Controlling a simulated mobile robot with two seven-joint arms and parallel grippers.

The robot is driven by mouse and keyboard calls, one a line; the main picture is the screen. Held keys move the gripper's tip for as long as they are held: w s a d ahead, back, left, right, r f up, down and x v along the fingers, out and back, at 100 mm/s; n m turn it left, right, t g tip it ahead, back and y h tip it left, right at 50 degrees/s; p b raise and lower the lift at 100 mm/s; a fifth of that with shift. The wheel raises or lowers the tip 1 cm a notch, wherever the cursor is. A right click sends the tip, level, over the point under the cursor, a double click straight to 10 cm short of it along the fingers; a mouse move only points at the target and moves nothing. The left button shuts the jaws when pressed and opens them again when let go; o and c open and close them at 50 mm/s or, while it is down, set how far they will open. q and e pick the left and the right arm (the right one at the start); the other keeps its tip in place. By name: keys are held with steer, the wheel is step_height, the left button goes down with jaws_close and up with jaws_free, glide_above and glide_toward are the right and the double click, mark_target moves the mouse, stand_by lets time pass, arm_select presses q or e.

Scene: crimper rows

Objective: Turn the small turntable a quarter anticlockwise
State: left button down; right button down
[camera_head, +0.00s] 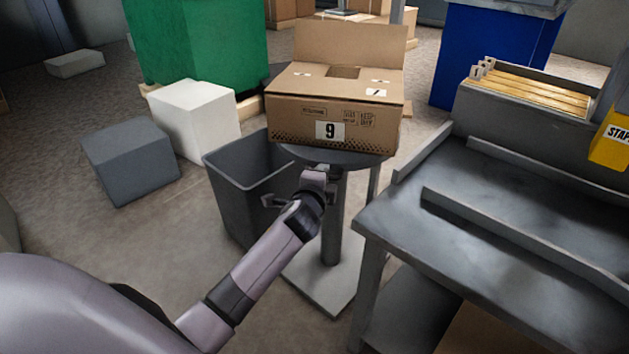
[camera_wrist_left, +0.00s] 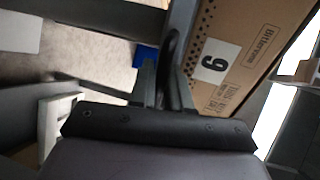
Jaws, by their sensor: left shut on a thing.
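The small turntable (camera_head: 362,158) is a dark round plate on a grey post with a pale square base. A brown cardboard box (camera_head: 290,112) marked 9 sits on it, its back flap standing up. My left gripper (camera_head: 318,170) is at the turntable's front left edge, just below the box. In the left wrist view the fingers (camera_wrist_left: 165,82) are shut on the dark turntable rim (camera_wrist_left: 177,60), beside the box (camera_wrist_left: 240,45). The exact contact is partly hidden by the fingers. My right gripper is in neither view.
A dark grey bin (camera_head: 235,195) stands close to the left of the post. A metal bench (camera_head: 480,230) with raised rails is at the right. White (camera_head: 195,120) and grey (camera_head: 130,160) blocks lie on the floor at left. A green container (camera_head: 200,40) and a blue one (camera_head: 490,50) stand behind.

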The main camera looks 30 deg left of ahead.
mark_target(335, 178)
arm_select(q)
steer(key=shift+w+d+f+n+y+b, duration=0.2)
steer(key=shift+d+n+y+b, duration=0.1)
steer(key=shift+d+y+b, duration=0.25)
steer(key=shift+w+d+n+g+b, duration=0.2)
steer(key=shift+d+n+g+b, duration=0.1)
steer(key=shift+d+b, duration=0.2)
steer(key=shift+w+d+r+y, duration=0.1)
steer(key=shift+w+d+y, duration=0.05)
steer(key=shift+d+y, duration=0.3)
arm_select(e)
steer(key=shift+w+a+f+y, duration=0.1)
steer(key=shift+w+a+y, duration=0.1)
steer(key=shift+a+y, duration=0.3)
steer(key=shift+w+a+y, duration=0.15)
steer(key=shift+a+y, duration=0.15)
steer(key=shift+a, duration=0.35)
arm_select(q)
steer(key=shift+n, duration=0.3)
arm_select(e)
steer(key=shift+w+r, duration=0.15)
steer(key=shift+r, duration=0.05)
arm_select(q)
steer(key=c, duration=1.3)
jaws_free()
steer(key=shift+r, duration=0.1)
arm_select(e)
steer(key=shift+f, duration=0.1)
